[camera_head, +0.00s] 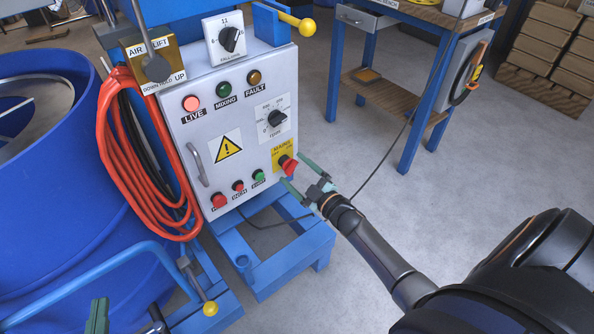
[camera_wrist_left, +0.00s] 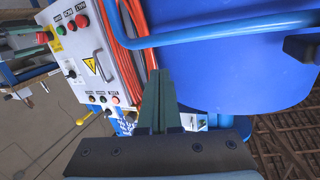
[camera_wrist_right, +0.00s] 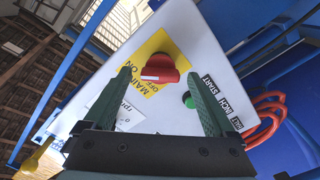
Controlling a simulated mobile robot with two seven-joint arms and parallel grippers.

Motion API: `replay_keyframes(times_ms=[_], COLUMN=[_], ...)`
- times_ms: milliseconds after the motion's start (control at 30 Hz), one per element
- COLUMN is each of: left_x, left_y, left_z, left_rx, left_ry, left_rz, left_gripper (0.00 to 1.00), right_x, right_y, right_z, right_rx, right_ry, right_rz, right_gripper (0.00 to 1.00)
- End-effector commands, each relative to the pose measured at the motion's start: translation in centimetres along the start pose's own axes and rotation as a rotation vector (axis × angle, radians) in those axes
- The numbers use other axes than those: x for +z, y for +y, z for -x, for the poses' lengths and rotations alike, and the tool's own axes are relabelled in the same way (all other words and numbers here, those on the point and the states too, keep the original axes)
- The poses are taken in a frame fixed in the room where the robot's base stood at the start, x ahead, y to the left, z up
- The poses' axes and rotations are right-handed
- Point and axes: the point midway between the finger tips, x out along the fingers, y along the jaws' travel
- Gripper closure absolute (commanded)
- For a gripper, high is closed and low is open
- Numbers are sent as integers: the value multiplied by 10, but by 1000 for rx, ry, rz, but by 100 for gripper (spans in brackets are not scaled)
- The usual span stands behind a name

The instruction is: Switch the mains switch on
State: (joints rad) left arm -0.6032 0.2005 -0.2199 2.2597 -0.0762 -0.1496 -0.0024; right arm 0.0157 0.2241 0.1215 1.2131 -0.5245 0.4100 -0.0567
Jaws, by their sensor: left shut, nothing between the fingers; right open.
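The mains switch (camera_head: 289,166) is a red rotary knob on a yellow plate, at the right edge of the grey control panel (camera_head: 185,135). In the right wrist view the red knob (camera_wrist_right: 160,69) shows a white mark on its handle. My right gripper (camera_head: 302,178) is open in front of it. Its fingers are spread either side of the knob in the right wrist view (camera_wrist_right: 162,88); whether they touch it I cannot tell. My left gripper (camera_head: 97,316) is at the bottom left, away from the switch. In the left wrist view it is shut and empty (camera_wrist_left: 159,77).
Below the switch are a green button (camera_head: 258,177) and several red ones. The LIVE lamp (camera_head: 191,103) looks brighter than the MIXING lamp (camera_head: 222,89). Orange hose (camera_head: 115,150) hangs at the panel's left beside a blue drum (camera_head: 45,200).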

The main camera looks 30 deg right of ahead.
Motion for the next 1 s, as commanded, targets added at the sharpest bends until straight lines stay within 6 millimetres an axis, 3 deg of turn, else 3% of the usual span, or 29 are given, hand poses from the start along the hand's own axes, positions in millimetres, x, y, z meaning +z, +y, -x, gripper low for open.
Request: replay_keyframes(times_ms=[200, 633, 800, 1000], left_x=[5, 103, 124, 134], left_y=[1, 23, 30, 34], left_z=[1, 30, 42, 47], left_rx=[2, 30, 40, 45], left_ry=[-33, -427, -519, -559], left_rz=[11, 123, 150, 160], left_gripper=[100, 100, 100, 100], right_x=[0, 0, 0, 0], right_y=[0, 0, 0, 0], right_z=[11, 90, 114, 125], right_rx=[-2, -2, -1, 0], right_ry=[-1, -4, -2, 0], right_rz=[0, -1, 0, 0], right_gripper=[10, 10, 10, 10])
